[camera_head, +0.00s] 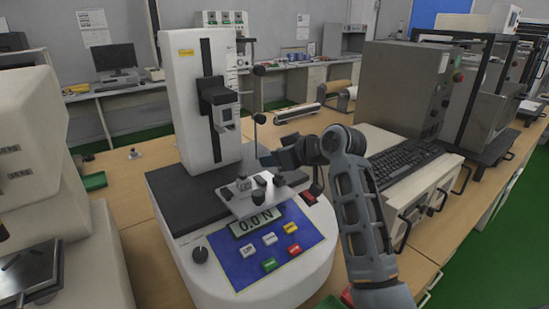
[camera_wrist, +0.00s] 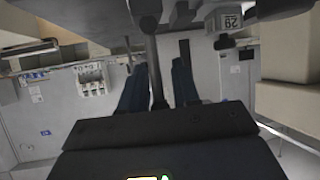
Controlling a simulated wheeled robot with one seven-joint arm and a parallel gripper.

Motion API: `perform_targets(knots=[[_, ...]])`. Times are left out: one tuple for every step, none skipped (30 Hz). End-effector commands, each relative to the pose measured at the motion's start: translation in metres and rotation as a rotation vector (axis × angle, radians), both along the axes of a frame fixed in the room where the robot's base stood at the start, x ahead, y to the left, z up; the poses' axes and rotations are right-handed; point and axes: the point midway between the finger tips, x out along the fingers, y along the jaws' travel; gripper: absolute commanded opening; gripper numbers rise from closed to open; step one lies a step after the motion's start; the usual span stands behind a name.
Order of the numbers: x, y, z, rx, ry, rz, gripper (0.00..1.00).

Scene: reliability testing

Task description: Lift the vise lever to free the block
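The vise (camera_head: 243,205) is a small metal fixture with dark knobs, on a plate at the front of the white test stand (camera_head: 185,100). A small pale block (camera_head: 243,184) appears to sit in it. I cannot clearly tell which part is the vise lever. My gripper (camera_head: 268,159) is just above and behind the vise, beside the stand's thin upright rod (camera_head: 254,95). In the wrist view my gripper (camera_wrist: 160,68) has its two blue fingers apart. A dark rod with a round knob (camera_wrist: 148,25) shows between them; contact cannot be told.
The stand's black carriage (camera_head: 216,95) hangs above the vise. A blue control panel (camera_head: 262,246) with a display and buttons is in front. A keyboard (camera_head: 412,158) and grey machine (camera_head: 400,85) lie to the right. Another white machine (camera_head: 35,130) stands at the left.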

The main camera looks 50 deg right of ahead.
Motion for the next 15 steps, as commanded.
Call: perform_targets(knots=[[0.0005, 0.0011, 0.0, 0.0, 0.0, 0.002, 0.35], [0.0005, 0.001, -0.0001, 0.0, 0.0, 0.002, 0.38], [0.0004, 0.0008, -0.0001, 0.001, 0.0, 0.002, 0.42], [0.0003, 0.0006, -0.0002, 0.0, 0.0, 0.001, 0.45], [0.0002, 0.0005, -0.0001, 0.0, 0.0, 0.001, 0.46], [0.0002, 0.0003, -0.0002, 0.0, 0.0, 0.001, 0.46], [0.0001, 0.0002, -0.0002, 0.0, 0.0, 0.0, 0.46], [0.0, 0.0001, -0.0001, 0.001, 0.0, 0.0, 0.46], [0.0, 0.0, -0.0002, 0.001, 0.0, 0.0, 0.46], [0.0, -0.0001, -0.0002, 0.001, 0.0, 0.0, 0.46], [-0.0003, -0.0002, -0.0001, 0.001, 0.0, 0.0, 0.46], [-0.0011, -0.0003, 0.0002, 0.0, 0.0, -0.001, 0.46], [-0.0022, -0.0003, 0.0007, 0.0, 0.0, -0.001, 0.46], [-0.004, -0.0003, 0.0015, 0.0, 0.0, -0.001, 0.46], [-0.0074, -0.0001, 0.003, 0.001, 0.0, -0.003, 0.46]])
